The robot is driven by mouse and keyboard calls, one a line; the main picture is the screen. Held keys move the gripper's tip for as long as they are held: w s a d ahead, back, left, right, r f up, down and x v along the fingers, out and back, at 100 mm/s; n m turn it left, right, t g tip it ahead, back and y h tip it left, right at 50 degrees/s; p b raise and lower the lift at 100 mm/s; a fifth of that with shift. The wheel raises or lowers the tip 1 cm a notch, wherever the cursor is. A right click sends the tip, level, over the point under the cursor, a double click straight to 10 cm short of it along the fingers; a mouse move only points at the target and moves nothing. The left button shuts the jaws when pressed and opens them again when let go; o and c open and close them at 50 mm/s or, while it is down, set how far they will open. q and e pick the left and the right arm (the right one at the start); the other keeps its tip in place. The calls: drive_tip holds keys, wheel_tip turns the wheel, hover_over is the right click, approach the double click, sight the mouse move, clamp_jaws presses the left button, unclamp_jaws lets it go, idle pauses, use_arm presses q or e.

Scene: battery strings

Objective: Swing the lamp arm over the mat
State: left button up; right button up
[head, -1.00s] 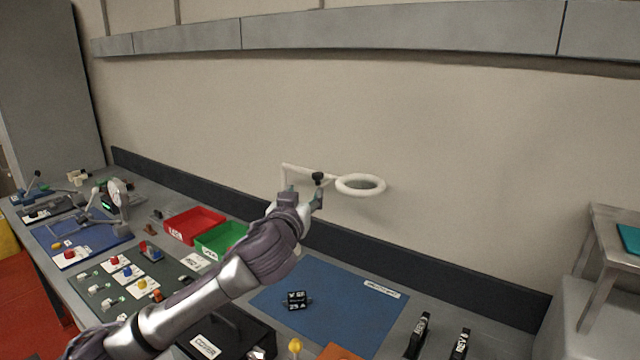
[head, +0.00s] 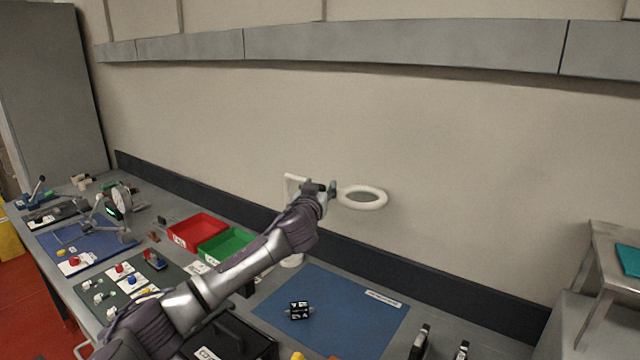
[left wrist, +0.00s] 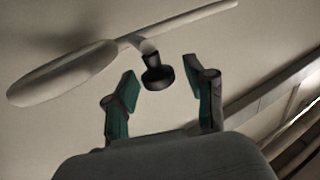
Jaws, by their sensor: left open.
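The white lamp has an upright post (head: 287,188), an arm, and a ring-shaped head (head: 362,207) that appears above the back of the blue mat (head: 345,318). The lamp arm (left wrist: 195,17) and ring head (left wrist: 62,75) also show in the left wrist view. A black knob (left wrist: 158,78) hangs under the arm near the head. My left gripper (head: 326,190) is at the knob's height, beside the ring. Its fingers (left wrist: 164,84) are open, with the knob between or just beyond the tips; contact cannot be told. My forearm hides part of the lamp post. My right gripper is not in view.
A small black block (head: 299,311) lies on the mat. Red (head: 197,231) and green (head: 226,247) bins stand left of the lamp. A dark tray (head: 252,338) is in front. The wall with its dark ledge (head: 430,278) is close behind.

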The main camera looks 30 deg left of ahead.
use_arm(q)
drive_tip(key=shift+w, duration=0.25)
clamp_jaws()
drive_tip(key=shift+s+a, duration=0.1)
